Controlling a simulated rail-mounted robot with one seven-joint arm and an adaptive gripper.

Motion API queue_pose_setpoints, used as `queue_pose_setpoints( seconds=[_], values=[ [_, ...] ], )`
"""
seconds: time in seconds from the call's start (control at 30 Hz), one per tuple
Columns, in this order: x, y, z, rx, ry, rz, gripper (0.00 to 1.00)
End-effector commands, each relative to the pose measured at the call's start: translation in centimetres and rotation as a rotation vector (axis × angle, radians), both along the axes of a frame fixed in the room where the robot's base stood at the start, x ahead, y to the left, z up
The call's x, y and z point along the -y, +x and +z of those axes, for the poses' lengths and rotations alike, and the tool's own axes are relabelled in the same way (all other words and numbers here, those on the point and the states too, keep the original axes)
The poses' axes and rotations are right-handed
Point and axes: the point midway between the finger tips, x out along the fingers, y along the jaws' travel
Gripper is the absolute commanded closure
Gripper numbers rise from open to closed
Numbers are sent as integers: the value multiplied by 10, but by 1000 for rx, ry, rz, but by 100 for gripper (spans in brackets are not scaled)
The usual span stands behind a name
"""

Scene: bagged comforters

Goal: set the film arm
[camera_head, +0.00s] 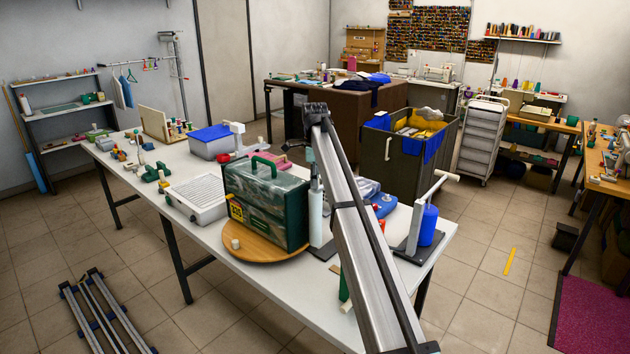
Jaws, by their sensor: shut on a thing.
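A wooden turntable (250,247) sits on the long white table, with a bagged dark green comforter (268,203) standing on it, its green handle on top. Just right of the bag stands what looks like the film arm, with an upright white roll (316,220) on a dark base plate. My gripper (315,184) shows only as a small dark part at the top of this roll, apparently shut on the film arm. My long silver arm link crosses in front and hides most of the contact.
A dark stand with a blue roll (428,226) and white handle is at the table's right end. A slatted white tray (199,198) and blue-lidded box (210,141) are left of and behind the bag. A large green bin (378,157) stands behind the table. Floor at front left holds metal rails (107,315).

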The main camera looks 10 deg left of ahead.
Motion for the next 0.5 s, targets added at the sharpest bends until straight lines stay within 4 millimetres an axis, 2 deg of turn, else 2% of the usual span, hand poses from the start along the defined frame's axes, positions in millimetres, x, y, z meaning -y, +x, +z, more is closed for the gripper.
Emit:
queue_pose_setpoints(
  seconds=[0.2,0.23,0.27,0.3,0.5],
  values=[
    [-1,0,0,1,1,2,100],
    [-1,0,0,1,1,2,63],
    [0,0,0,1,1,2,52],
    [0,0,0,1,1,2,48],
    [0,0,0,1,1,2,48]
  ],
)
